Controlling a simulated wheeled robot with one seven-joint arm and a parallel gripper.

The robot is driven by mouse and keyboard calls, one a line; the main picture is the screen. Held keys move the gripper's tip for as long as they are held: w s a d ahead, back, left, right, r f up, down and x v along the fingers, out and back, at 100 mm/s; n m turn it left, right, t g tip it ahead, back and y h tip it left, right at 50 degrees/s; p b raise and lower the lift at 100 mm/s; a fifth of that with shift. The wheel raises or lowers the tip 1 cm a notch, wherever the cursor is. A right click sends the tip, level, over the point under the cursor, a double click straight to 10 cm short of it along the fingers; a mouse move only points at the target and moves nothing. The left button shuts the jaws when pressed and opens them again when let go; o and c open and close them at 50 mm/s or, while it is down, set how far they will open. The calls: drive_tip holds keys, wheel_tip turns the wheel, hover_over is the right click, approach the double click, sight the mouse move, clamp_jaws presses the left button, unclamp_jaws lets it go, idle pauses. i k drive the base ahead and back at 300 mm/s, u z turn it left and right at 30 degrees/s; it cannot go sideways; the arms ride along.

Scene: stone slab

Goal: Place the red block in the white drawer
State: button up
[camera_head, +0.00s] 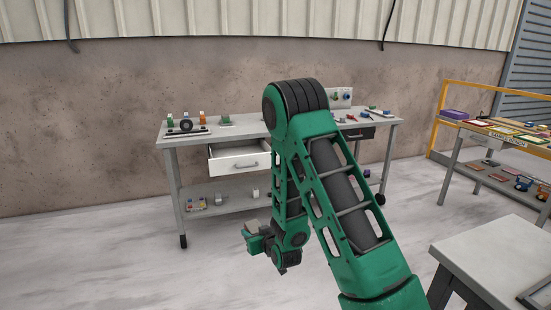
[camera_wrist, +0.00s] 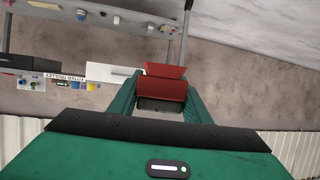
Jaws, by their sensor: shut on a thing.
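The red block (camera_wrist: 165,88) is between the two green fingers of my gripper (camera_wrist: 162,92) in the wrist view, and the gripper is shut on it. In the head view my gripper (camera_head: 252,236) hangs low in front of the workbench, and I cannot make out the block there. The white drawer (camera_head: 240,161) is pulled open under the left part of the bench top. Its inside is partly visible from above and its right end is close to my arm. A white panel that looks like the drawer (camera_wrist: 110,72) shows left of the block in the wrist view.
The grey workbench (camera_head: 187,139) carries several small parts on top and a lower shelf (camera_head: 225,197) with small items. A dark drawer (camera_head: 360,133) is at its right. A yellow-framed table (camera_head: 462,150) and a grey table (camera_head: 490,255) stand right. The floor at left is clear.

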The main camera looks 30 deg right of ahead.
sight(240, 153)
drive_tip(key=z, duration=0.75)
drive_tip(key=i, duration=1.7)
